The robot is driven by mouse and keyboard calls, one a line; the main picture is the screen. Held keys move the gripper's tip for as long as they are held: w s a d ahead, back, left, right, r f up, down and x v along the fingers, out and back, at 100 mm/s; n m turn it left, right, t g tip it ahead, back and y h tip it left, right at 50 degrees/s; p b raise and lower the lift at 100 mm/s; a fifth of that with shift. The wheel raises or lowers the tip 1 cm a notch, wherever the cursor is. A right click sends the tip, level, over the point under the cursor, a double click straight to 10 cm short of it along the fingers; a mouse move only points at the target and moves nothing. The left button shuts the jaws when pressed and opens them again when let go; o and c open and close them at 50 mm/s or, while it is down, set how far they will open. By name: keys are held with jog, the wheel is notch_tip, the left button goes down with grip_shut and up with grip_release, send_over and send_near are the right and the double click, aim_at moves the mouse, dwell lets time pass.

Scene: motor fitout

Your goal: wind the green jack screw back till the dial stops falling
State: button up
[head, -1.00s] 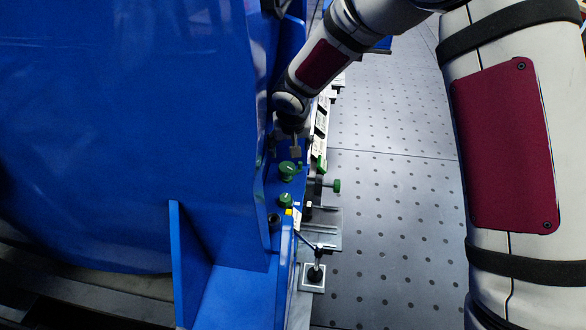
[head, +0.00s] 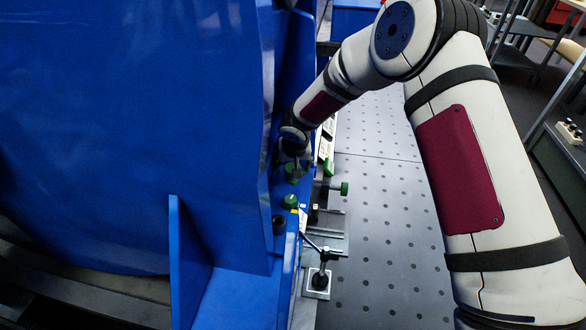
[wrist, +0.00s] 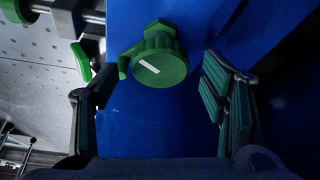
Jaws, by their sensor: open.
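A green knob with a white line on its top and a lug at its side (wrist: 160,62) stands on the blue motor foot. In the wrist view my gripper (wrist: 158,75) is open, with one finger on each side of the knob and visible gaps. A third green knob (head: 344,188) points sideways to the right. I cannot tell for sure which is the jack screw. No dial face is readable.
A small stand on a square base (head: 318,282) with a thin rod is beside the foot. The blue motor housing (head: 120,120) rises close on the left. The dotted grey floor (head: 385,230) on the right is clear. A green piece (wrist: 82,60) lies near the left finger.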

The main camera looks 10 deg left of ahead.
jog(key=shift+w+f, duration=0.1)
jog(key=shift+f, duration=0.2)
jog(key=c, duration=1.1)
jog(key=shift+c, duration=0.2)
jog(key=shift+r+n+p, duration=0.1)
jog(key=shift+n+p, duration=0.2)
